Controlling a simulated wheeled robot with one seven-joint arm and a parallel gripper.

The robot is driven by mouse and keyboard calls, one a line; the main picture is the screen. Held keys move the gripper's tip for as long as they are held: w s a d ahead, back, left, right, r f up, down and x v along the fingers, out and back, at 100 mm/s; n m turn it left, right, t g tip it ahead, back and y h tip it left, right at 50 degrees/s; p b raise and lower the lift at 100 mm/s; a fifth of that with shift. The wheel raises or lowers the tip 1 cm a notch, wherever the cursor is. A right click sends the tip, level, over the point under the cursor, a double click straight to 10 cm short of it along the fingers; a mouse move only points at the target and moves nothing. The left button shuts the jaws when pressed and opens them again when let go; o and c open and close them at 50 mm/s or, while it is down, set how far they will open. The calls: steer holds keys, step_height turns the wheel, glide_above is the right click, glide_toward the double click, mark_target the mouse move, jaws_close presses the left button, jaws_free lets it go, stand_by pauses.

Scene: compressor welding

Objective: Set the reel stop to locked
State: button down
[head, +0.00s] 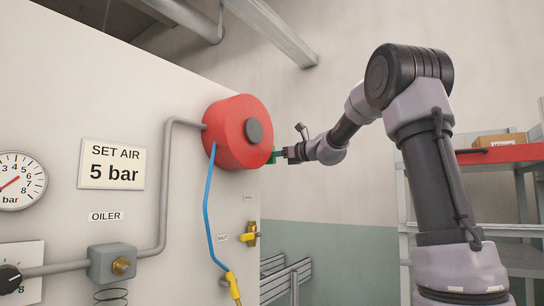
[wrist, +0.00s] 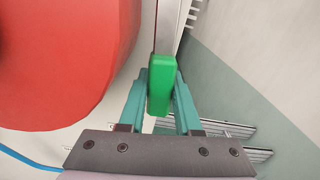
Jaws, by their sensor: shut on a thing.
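The red hose reel (head: 225,135), with a dark hub, is mounted on the pale panel and also fills the upper left of the wrist view (wrist: 60,60). A green block-shaped handle (wrist: 161,85), which looks like the reel stop, is beside the reel's right edge. My gripper (wrist: 161,95) is shut on it, with one teal finger on each side. In the head view my gripper (head: 280,154) reaches it from the right, and only a little green shows. I cannot read a locked or free marking for the stop in either view.
A blue hose (head: 208,205) hangs from the reel to a yellow fitting (head: 233,286). A yellow valve (head: 251,233) is on the panel's right edge, below the reel. A grey pipe (head: 165,185) runs left of the reel. A shelf with a red top (head: 497,155) stands at right.

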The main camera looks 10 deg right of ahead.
steer(key=shift+s, duration=0.1)
stand_by(0.3)
steer(key=c, duration=0.6)
jaws_free()
steer(key=v, duration=1)
steer(key=shift+s+d, duration=0.2)
steer(key=shift+s, duration=0.1)
